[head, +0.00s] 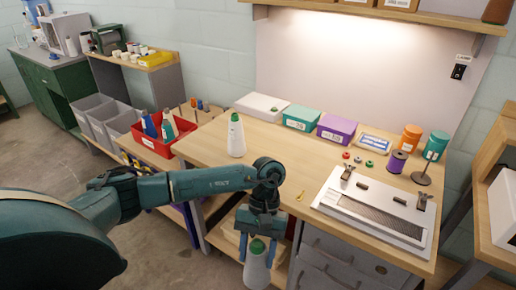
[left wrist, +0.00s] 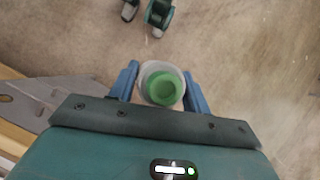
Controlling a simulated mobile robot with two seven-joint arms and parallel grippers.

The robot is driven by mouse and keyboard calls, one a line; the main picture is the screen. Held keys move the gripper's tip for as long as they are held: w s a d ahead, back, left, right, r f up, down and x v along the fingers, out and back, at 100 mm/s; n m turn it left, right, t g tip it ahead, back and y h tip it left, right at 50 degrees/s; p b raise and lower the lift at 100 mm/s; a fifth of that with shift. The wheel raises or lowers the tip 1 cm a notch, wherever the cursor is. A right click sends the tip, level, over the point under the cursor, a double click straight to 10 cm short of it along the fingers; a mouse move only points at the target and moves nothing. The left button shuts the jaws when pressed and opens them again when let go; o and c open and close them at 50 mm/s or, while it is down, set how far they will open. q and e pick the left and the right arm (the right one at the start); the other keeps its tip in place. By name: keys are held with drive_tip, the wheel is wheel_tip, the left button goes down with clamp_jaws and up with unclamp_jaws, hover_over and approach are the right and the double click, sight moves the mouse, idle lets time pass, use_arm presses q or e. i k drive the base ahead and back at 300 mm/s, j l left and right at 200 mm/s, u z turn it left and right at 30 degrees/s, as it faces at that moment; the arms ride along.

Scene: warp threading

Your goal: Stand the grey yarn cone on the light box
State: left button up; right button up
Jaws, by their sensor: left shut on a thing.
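A pale grey-white yarn cone (head: 257,268) with a green top hangs upright from my left gripper (head: 258,238), which is shut on it in front of the table's front edge. In the left wrist view the green top (left wrist: 162,88) sits between the blue fingers of the gripper (left wrist: 161,90), with floor beyond. A similar pale cone (head: 236,138) with a green top stands on the table. I cannot tell for certain which is the greyer. A flat white box (head: 262,106), possibly the light box, lies at the table's back left. My right gripper is not in view.
The wooden table (head: 205,147) has free room at its middle. A green box (head: 301,117) and a purple box (head: 336,129) stand along the back. A metal frame (head: 375,215) lies at the right. A red bin (head: 155,145) with bottles or cones stands at the left.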

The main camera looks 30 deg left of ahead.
sight(259, 102)
drive_tip(key=j+z, duration=0.2)
drive_tip(key=z, duration=0.2)
drive_tip(key=j+z, duration=0.15)
drive_tip(key=z, duration=0.2)
drive_tip(key=k+j+z, duration=0.25)
drive_tip(key=j, duration=0.2)
drive_tip(key=k+j+z, duration=0.2)
drive_tip(key=j, duration=0.2)
drive_tip(key=k+j, duration=0.2)
drive_tip(key=j, duration=0.25)
drive_tip(key=k+j+z, duration=0.15)
drive_tip(key=j, duration=0.25)
drive_tip(key=k+j, duration=0.3)
drive_tip(key=k+j+z, duration=0.15)
drive_tip(key=j, duration=0.35)
drive_tip(key=k, duration=0.1)
